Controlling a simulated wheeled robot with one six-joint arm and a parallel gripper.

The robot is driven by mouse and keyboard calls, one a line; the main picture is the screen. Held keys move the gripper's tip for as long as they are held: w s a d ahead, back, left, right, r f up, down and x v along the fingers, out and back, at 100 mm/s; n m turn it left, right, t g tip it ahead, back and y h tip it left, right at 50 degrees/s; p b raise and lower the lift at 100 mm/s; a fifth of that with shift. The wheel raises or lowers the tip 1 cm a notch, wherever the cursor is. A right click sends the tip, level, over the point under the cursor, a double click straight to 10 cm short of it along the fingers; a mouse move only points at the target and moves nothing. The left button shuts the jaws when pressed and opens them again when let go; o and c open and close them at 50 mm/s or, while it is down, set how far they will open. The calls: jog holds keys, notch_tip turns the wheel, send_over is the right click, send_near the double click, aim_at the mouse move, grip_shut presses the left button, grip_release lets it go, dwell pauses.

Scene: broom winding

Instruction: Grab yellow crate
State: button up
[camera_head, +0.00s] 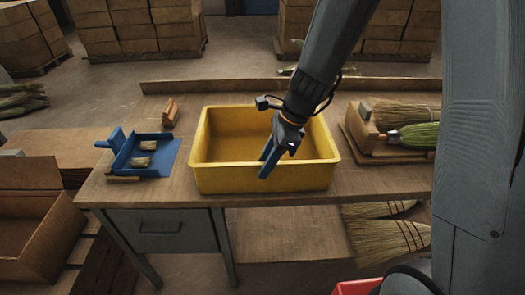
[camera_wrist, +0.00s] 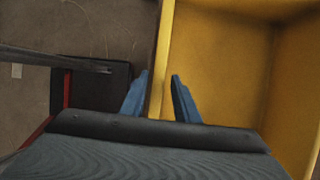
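The yellow crate (camera_head: 265,180) is an open rectangular bin standing on the wooden workbench. Its inside looks empty where I can see it. My gripper (camera_head: 268,163) reaches down at the crate's front wall, with blue fingers. In the wrist view my gripper (camera_wrist: 158,88) is open, and the top edge of the crate wall (camera_wrist: 163,55) runs between the two fingers. One finger is on the outer side and one on the inner side. I see a gap beside the wall, and the fingers do not look closed on it. The arm hides part of the crate's back right.
A blue dustpan (camera_head: 165,158) with small blocks lies left of the crate on the workbench (camera_head: 255,203). A wooden tray (camera_head: 358,150) with brush heads stands to the right. Brooms (camera_head: 385,240) lie below the bench. A cardboard box (camera_head: 40,240) stands at lower left.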

jog(key=x, duration=0.4)
jog(key=shift+f, duration=0.1)
grip_shut()
jog(key=shift+w, duration=0.1)
dwell(1.2)
